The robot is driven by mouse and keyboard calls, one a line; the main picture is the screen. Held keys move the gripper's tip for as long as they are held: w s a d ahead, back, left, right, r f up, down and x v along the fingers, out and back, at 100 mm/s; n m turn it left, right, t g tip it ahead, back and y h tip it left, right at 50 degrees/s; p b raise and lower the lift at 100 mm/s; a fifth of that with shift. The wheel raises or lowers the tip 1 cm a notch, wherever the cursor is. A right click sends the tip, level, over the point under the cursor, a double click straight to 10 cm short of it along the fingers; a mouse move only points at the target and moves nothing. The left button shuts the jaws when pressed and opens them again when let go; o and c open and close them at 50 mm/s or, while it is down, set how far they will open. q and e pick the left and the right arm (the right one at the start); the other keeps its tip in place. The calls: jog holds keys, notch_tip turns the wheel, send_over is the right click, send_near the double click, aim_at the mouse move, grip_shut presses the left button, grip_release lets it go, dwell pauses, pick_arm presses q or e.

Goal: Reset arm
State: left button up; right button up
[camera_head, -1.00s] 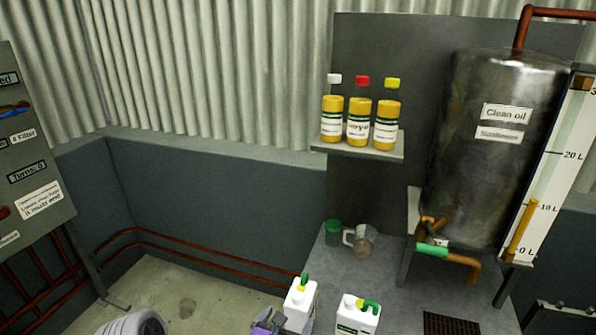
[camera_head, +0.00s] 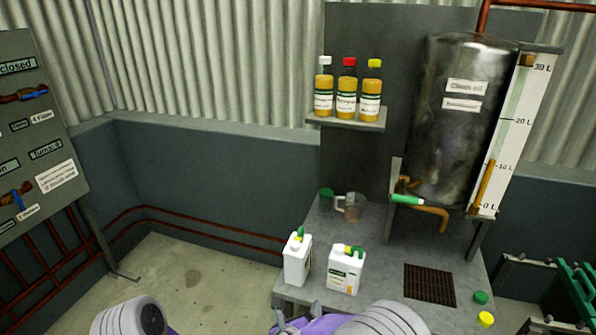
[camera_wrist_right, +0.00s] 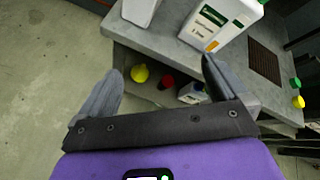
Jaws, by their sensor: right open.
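My right gripper (camera_head: 283,318) shows at the bottom edge of the head view, in front of the workbench (camera_head: 310,292), with part of it cut off. In the right wrist view my right gripper (camera_wrist_right: 162,68) is open, its two dark fingers spread with nothing held between them. My left arm (camera_head: 130,318) shows only as a rounded grey link at the lower left. My left gripper is outside the frames. Two white jugs, a left jug (camera_head: 297,262) and a right jug (camera_head: 345,275), stand upright on the bench, apart from the right gripper.
Three oil bottles (camera_head: 347,92) stand on a wall shelf. A steel clean oil tank (camera_head: 455,130) with a green-handled tap is at the right. A green-lidded cup and clear jug (camera_head: 352,208) stand behind. A control panel (camera_head: 32,135) is left. Floor (camera_head: 190,285) is clear.

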jog(key=s+d+f+n+g+y+p, duration=0.1)
jog(key=s+d+f+n+g, duration=0.2)
jog(key=f+n, duration=0.4)
jog(key=s+d+f+n+g+y+p, duration=0.1)
jog(key=s+d+f+n+g+y, duration=0.2)
jog(key=f+n, duration=0.4)
jog(key=s+d+f+n+g+y, duration=0.1)
jog(key=s+f+n+g, duration=0.1)
jog(key=s+n, duration=0.5)
jog(key=s+d+f+n+g+y+p, duration=0.1)
jog(key=s+d+f+n+g, duration=0.1)
jog(key=s+n, duration=0.6)
notch_tip(320, 180, down, 2)
jog(key=shift+s+d+f+g+y, duration=0.15)
jog(key=shift+s+d+g+y, duration=0.2)
jog(key=shift+s+g, duration=0.35)
